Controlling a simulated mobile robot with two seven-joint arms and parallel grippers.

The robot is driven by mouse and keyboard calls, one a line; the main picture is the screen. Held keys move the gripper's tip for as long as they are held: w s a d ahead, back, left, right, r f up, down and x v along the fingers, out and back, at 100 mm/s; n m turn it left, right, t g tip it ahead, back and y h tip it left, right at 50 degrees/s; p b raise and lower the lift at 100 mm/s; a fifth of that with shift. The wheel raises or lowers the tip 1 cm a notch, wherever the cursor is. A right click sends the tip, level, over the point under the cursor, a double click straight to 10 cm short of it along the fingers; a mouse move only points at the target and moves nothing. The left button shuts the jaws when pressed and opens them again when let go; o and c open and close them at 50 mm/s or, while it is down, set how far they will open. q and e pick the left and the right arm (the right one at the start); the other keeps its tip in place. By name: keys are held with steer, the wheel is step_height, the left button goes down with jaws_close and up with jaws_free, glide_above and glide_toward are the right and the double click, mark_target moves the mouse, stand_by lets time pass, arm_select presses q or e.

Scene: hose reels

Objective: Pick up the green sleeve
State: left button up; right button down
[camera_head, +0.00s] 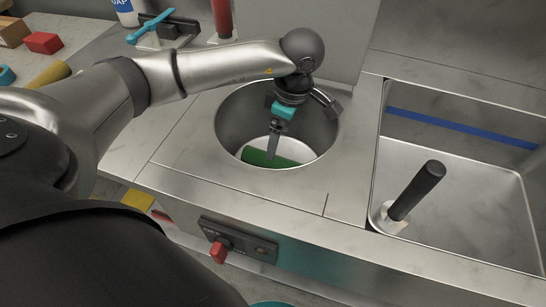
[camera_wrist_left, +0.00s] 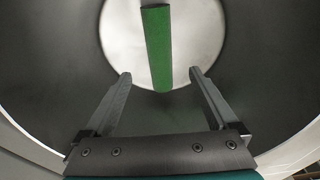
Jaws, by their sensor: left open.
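The green sleeve (camera_head: 262,160) lies at the bottom of a round metal well (camera_head: 228,118) in the counter. In the head view, part of it is hidden behind my left gripper and the near rim. My left gripper (camera_head: 271,156) reaches down into the well above the sleeve. In the left wrist view, the sleeve (camera_wrist_left: 157,50) runs lengthwise between the two open fingers of the left gripper (camera_wrist_left: 160,74). Neither finger visibly touches it, and the gripper is empty. My right gripper is not in view.
A square basin (camera_head: 460,200) on the right holds a black-handled tool (camera_head: 416,190). A red knob (camera_head: 219,250) sticks out of the counter front. A red block (camera_head: 43,42), a yellow cylinder (camera_head: 50,74) and a teal-handled item (camera_head: 150,27) are at the upper left.

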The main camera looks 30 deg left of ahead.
mark_target(275, 159)
arm_select(q)
steer(key=f, duration=0.2)
steer(key=f+b, duration=0.1)
steer(key=shift+a+f, duration=0.25)
steer(key=shift+f, duration=0.05)
steer(key=shift+a+f+b, duration=0.15)
steer(key=shift+f+b, duration=0.35)
steer(key=shift+f, duration=0.8)
step_height(275, 159, down, 2)
steer(key=shift+s+a+f+b, duration=0.1)
steer(key=shift+b, duration=0.45)
steer(key=shift+a+f+b, duration=0.15)
steer(key=shift+f+b, duration=0.15)
steer(key=shift+f, duration=0.6)
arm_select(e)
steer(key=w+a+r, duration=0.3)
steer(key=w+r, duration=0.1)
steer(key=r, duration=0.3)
arm_select(q)
steer(key=shift+c, duration=0.4)
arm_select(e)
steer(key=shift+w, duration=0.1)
arm_select(q)
jaws_close()
steer(key=shift+r, duration=0.1)
